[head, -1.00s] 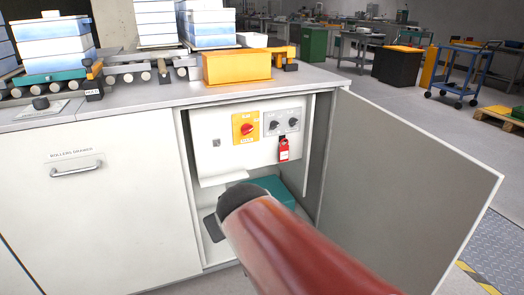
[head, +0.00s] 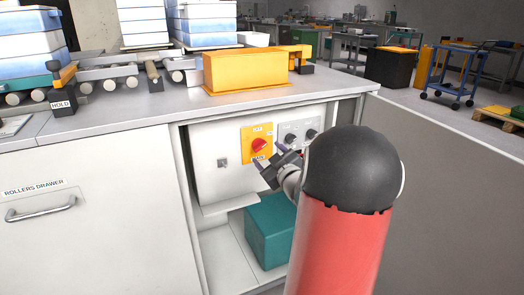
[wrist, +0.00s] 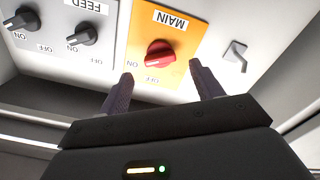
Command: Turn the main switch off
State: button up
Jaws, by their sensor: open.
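The main switch is a red rotary knob (head: 259,146) on a yellow plate (head: 248,155) inside the open cabinet. In the wrist view, the picture is turned over: the knob (wrist: 160,53) sits between a MAIN label above and an OFF label below. The knob's ridge lies roughly sideways there, tilted a little. I cannot tell its setting for sure. My gripper (wrist: 161,72) is open and empty, its two fingertips just short of the knob, one to each side. In the head view my gripper (head: 271,169) is at the plate's lower right, partly behind my arm.
Two black FEED knobs (wrist: 83,35) are beside the main switch, and a small grey latch (wrist: 235,55) is on its other side. The cabinet door (head: 440,190) stands open at right. A teal box (head: 268,232) sits below the panel. A yellow box (head: 245,70) stands on the counter above.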

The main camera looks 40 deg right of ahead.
aim_at(261, 148)
jog(key=shift+x, duration=2.05)
